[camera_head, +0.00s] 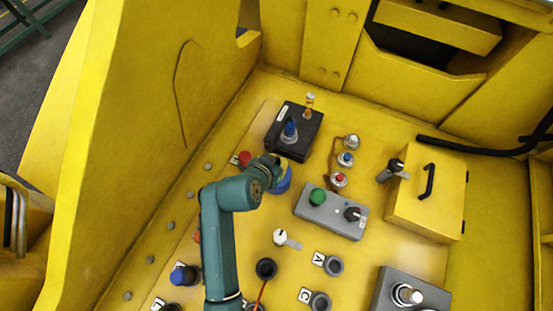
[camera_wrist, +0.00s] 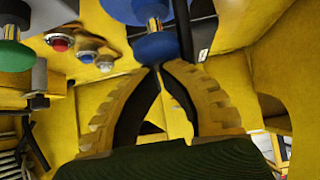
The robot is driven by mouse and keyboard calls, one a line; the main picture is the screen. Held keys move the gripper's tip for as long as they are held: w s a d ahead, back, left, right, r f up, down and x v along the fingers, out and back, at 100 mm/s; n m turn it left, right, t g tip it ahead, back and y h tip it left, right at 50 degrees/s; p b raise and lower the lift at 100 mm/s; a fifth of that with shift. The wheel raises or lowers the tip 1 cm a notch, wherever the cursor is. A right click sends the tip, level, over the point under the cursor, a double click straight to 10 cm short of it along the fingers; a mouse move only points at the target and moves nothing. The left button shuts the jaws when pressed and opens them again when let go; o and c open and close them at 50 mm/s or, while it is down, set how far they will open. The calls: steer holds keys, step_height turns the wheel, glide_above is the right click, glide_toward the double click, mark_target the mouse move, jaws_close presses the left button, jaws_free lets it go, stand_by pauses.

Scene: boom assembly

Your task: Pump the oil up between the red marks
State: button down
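The black pump box (camera_head: 297,150) carries a blue pump knob (camera_head: 289,131). A small glass tube (camera_head: 309,101) with orange-red colour stands at its far end; the oil level is too small to read. In the head view my gripper is largely hidden at the end of my arm, close to the box's near side. In the wrist view my gripper (camera_wrist: 161,66) has its fingertips together, with nothing visible between them. A round blue knob (camera_wrist: 155,48) shows just beyond the tips; I cannot tell whether they touch. A striped piece shows behind this knob.
Red, blue and grey buttons (camera_head: 346,159) stand right of the box. A grey panel (camera_head: 331,211) with a green button and black knob is nearer. A yellow box (camera_head: 427,197) with a handle stands right. A tall yellow wall (camera_head: 170,120) rises on the left.

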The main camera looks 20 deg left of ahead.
step_height(320, 180, down, 2)
steer(key=shift+f+b, duration=0.2)
steer(key=shift+b, duration=0.2)
step_height(320, 180, up, 6)
steer(key=p, duration=0.5)
steer(key=shift+f, duration=0.15)
steer(key=b+v, duration=0.1)
steer(key=v, duration=0.8)
steer(key=shift+s+f+b, duration=0.3)
steer(key=shift+s, duration=0.05)
steer(key=c, duration=1.8)
jaws_free()
